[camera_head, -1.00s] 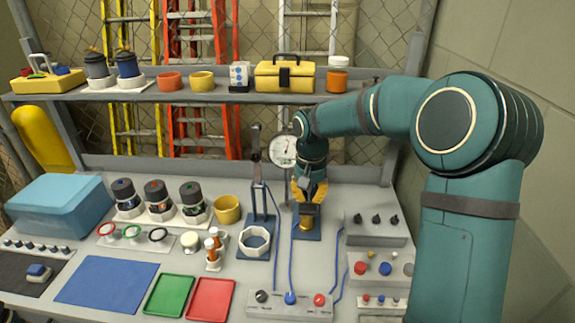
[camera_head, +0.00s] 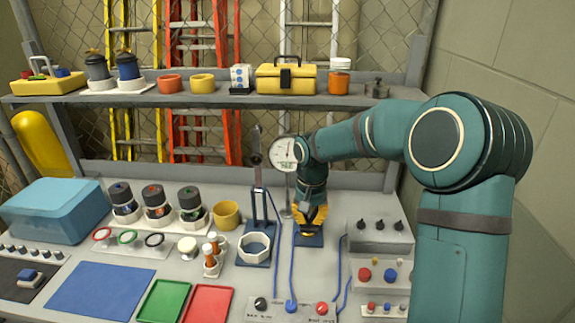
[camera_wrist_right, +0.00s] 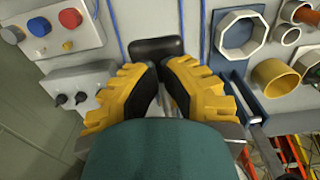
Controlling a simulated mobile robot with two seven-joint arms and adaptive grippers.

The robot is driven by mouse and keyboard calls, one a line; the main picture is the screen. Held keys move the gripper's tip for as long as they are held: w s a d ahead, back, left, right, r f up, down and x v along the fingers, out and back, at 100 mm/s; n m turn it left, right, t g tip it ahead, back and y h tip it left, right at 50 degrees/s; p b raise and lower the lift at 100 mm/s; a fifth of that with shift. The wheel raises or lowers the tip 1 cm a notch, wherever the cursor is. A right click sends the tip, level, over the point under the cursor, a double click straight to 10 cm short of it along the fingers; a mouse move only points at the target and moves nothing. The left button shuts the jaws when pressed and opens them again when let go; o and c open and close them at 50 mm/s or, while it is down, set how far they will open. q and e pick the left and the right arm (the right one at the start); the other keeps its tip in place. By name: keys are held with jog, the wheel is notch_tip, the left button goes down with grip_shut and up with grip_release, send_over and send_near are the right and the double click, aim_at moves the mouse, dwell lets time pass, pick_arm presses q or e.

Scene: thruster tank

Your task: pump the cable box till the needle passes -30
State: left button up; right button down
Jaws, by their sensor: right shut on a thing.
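The gauge (camera_head: 284,153) is a round white dial on a thin stand behind the pump. Its needle is too small to read exactly. The pump stands on a blue base (camera_head: 309,241) on the bench, right of the gauge stand. My right gripper (camera_head: 310,219), with yellow fingers, is low over this base and shut on the pump handle. In the right wrist view the black handle (camera_wrist_right: 157,48) shows at the yellow fingertips (camera_wrist_right: 160,72). The fingers and wrist hide most of the pump. My left gripper is not in view.
A lever stand with a white octagonal ring (camera_head: 254,247) is close on the left. A grey switch box (camera_head: 380,236) is on the right. A knob panel (camera_head: 290,309) with blue cables lies in front. The shelf (camera_head: 220,98) runs behind my arm.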

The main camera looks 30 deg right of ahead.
notch_tip(320, 180, down, 7)
jog(key=b, duration=0.3)
jog(key=shift+b, duration=0.3)
notch_tip(320, 180, up, 13)
jog(key=p, duration=1)
jog(key=shift+r, duration=0.15)
jog(key=shift+f, duration=0.2)
